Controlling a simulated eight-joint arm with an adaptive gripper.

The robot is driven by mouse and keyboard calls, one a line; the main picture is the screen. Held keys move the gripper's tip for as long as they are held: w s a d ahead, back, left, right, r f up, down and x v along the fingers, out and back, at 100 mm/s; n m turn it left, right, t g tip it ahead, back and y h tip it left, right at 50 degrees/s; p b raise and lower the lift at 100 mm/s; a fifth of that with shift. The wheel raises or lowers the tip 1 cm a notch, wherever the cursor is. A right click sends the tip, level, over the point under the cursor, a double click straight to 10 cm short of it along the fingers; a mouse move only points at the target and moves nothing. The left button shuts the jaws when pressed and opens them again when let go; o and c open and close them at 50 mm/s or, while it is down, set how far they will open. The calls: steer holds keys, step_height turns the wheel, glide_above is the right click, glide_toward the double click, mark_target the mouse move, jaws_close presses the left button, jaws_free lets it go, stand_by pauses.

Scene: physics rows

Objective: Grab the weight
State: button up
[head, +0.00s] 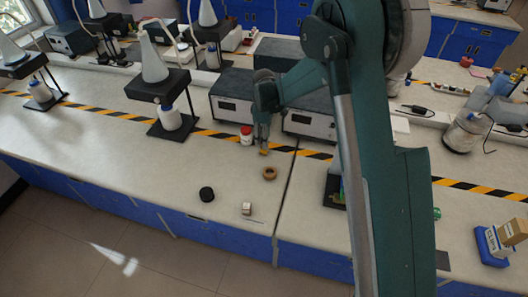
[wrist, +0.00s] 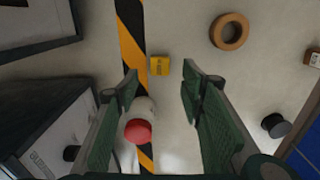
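A small yellow block (wrist: 160,66) with dark markings lies on the pale bench in the wrist view, just past my fingertips and in line with the gap. It shows as a small yellow spot under my gripper in the head view (head: 263,152). A short black cylinder (head: 206,193) stands nearer the bench's front edge, also at the right of the wrist view (wrist: 275,125). I cannot tell for sure which of these is the weight. My gripper (wrist: 159,85) is open and empty above the bench, its fingers apart; it also shows in the head view (head: 263,145).
A red-capped white bottle (head: 246,135) stands close by the gripper, partly behind the left finger in the wrist view. A brown ring (head: 269,173) and a small box (head: 247,208) lie toward the front edge. Dark instrument boxes (head: 232,97) stand behind.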

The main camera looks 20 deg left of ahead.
steer(key=shift+f, duration=0.7)
steer(key=shift+f, duration=2.6)
steer(key=c, duration=1.1)
steer(key=shift+o, duration=0.2)
steer(key=shift+r, duration=0.15)
step_height(320, 180, up, 10)
